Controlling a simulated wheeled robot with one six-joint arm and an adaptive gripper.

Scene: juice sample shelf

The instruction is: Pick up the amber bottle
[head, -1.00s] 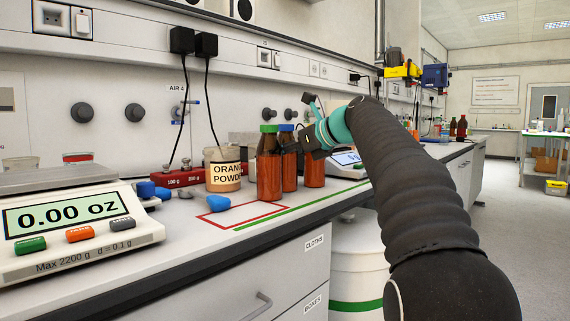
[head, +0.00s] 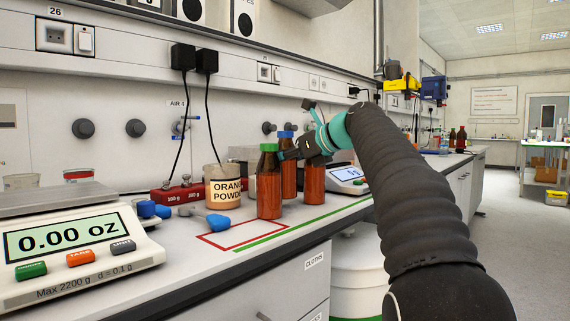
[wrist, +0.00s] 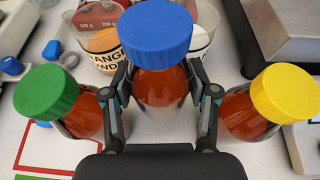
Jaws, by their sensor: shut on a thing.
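Three amber bottles with orange-brown contents stand close together in the head view: one with a green cap (head: 269,190), one with a blue cap (head: 288,178), and one (head: 314,183) whose top is hidden behind my gripper. In the wrist view the third has a yellow cap (wrist: 285,94). My gripper (wrist: 160,82) is shut on the blue-capped bottle (wrist: 160,86), one finger on each side below the cap. That bottle appears upright and slightly raised above the counter. The green-capped bottle (wrist: 47,93) is close outside the left finger, the yellow-capped one outside the right.
A jar of orange powder (head: 224,187) and red weight block (head: 177,194) stand behind. Scales stand at left (head: 75,240) and behind at right (head: 348,175).

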